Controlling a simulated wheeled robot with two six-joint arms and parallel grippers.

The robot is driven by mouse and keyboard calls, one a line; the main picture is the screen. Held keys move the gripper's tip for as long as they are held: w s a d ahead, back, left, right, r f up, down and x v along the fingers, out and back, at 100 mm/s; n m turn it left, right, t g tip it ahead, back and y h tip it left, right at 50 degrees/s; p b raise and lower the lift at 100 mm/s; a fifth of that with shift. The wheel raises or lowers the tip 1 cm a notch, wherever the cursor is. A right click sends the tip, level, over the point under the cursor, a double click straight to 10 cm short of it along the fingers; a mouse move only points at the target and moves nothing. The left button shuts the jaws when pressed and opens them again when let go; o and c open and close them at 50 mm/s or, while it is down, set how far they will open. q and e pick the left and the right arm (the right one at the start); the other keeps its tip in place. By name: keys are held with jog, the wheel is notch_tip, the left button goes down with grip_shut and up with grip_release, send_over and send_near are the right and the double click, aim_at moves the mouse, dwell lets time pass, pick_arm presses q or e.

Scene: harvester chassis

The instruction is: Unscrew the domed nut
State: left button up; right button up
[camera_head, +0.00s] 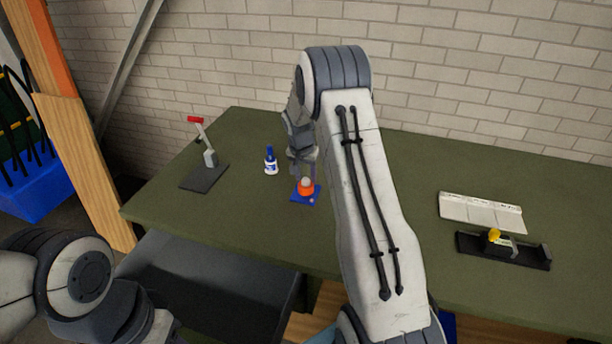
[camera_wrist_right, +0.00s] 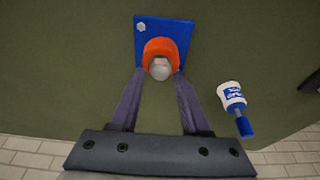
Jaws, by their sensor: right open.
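The domed nut (camera_head: 306,182) is a small grey dome on top of an orange round body (camera_head: 306,191), which stands on a blue plate (camera_head: 297,199) on the green table. In the right wrist view the grey dome (camera_wrist_right: 160,70) shows in front of the orange body (camera_wrist_right: 168,49) and the blue plate (camera_wrist_right: 178,31). My right gripper (camera_head: 303,168) is just above it. In the wrist view its two fingers (camera_wrist_right: 159,78) are open, one on each side of the dome, with gaps visible. My left arm shows at the lower left, but its gripper does not show.
A blue and white bottle (camera_head: 270,161) stands left of the plate. Further left is a dark base with a red-handled lever tool (camera_head: 205,178). At the right lie a white angled block (camera_head: 481,212) and a black holder with a yellow-topped item (camera_head: 503,250). Table between is clear.

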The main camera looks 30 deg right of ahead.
grip_shut()
jog(key=shift+r+n+p, duration=0.1)
jog(key=shift+n+p, duration=0.4)
jog(key=shift+p, duration=0.05)
jog(key=shift+n+y+p, duration=0.5)
jog(key=shift+n+p, duration=0.75)
jog(key=shift+n, duration=0.25)
jog(key=shift+n+t, duration=0.3)
jog(key=shift+n, duration=0.2)
